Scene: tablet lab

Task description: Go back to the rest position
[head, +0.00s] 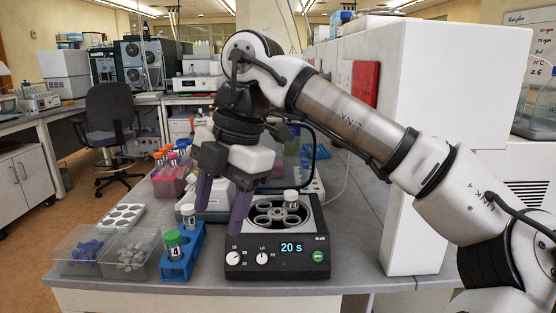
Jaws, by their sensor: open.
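My gripper (220,218) hangs pointing down over the bench, left of the black device, in the head view. Its two purple fingers are apart and I see nothing held between them. The right finger overlaps the device's left edge in the picture; I cannot tell how near it is. The black device (278,268) shows "20 s" and has a round well with several ring-shaped holders. One white-capped vial (291,200) stands in it. A blue rack (182,268) left of the fingers holds a green-capped vial (174,244) marked 4 and a white-capped vial (188,214).
Clear bins (84,268) with blue and grey caps stand at the front left, before a white tray with round wells (122,216). Racks of coloured-cap vials (170,176) stand behind. A tall white block (425,225) is at the right. The bench right of the device is bare.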

